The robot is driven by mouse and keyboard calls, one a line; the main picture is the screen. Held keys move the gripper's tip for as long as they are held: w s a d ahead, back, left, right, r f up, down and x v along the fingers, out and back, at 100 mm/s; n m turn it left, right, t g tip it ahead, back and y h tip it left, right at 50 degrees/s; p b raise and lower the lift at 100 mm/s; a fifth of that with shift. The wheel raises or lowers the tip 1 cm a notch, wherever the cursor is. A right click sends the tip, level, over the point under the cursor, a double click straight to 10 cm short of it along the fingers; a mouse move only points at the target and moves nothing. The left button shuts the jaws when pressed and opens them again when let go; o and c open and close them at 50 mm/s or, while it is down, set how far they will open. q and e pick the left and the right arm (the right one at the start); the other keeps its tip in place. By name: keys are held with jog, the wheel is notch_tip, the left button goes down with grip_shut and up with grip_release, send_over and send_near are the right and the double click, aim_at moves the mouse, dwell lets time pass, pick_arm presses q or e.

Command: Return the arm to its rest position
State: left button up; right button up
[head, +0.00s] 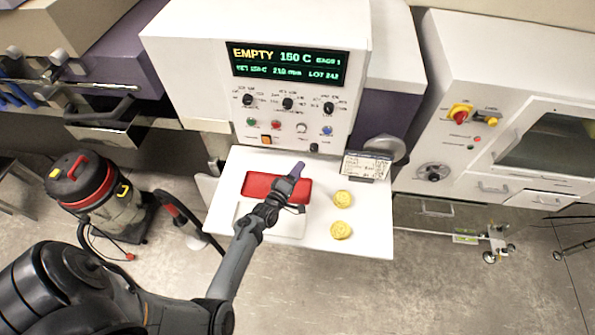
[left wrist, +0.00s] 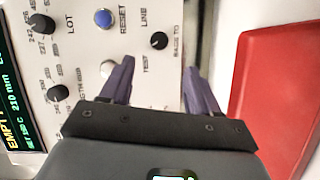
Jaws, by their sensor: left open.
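My left arm reaches in from the lower left in the head view. My left gripper (head: 298,168) is over the white shelf, in front of the control panel and above the red tray (head: 258,184). In the left wrist view my left gripper (left wrist: 158,75) has its two purple fingers apart, with nothing between them. The panel with its knobs and buttons (left wrist: 104,18) lies behind them, and the red tray (left wrist: 285,85) is at the right. The arm hides part of the tray. My right gripper is not in either view.
Two yellow round items (head: 341,230) lie on the right of the white shelf (head: 370,245). A small label stand (head: 366,166) is at its back right. The control panel (head: 288,110) rises close behind. A vacuum cleaner (head: 95,190) stands on the floor at left.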

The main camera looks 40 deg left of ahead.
pick_arm(q)
jog(key=shift+m+g+h, duration=0.4)
jog(key=shift+m, duration=0.4)
jog(key=s+f, duration=0.1)
jog(key=s, duration=0.1)
jog(key=s+f, duration=0.1)
jog(key=s, duration=0.1)
jog(key=s+f+p, duration=0.1)
jog(key=shift+s+a+f, duration=0.15)
jog(key=shift+s+f, duration=0.05)
jog(key=shift+s, duration=0.2)
jog(key=s+d+r+m+g+h+p, duration=0.1)
jog(key=s+d+r+m+g+h, duration=0.1)
jog(key=s+d+r+m+g, duration=0.35)
jog(key=s+d+r+m+g+h+p, duration=0.2)
jog(key=s+d+r+m, duration=0.55)
jog(key=d, duration=0.35)
jog(key=s+d+r+m+g, duration=0.1)
jog(key=s+r+m+g, duration=0.3)
jog(key=s, duration=0.4)
jog(key=shift+r+m+g+y, duration=0.35)
jog(key=shift+m+g+y, duration=0.1)
jog(key=shift+m, duration=0.45)
jog(key=shift+s, duration=0.1)
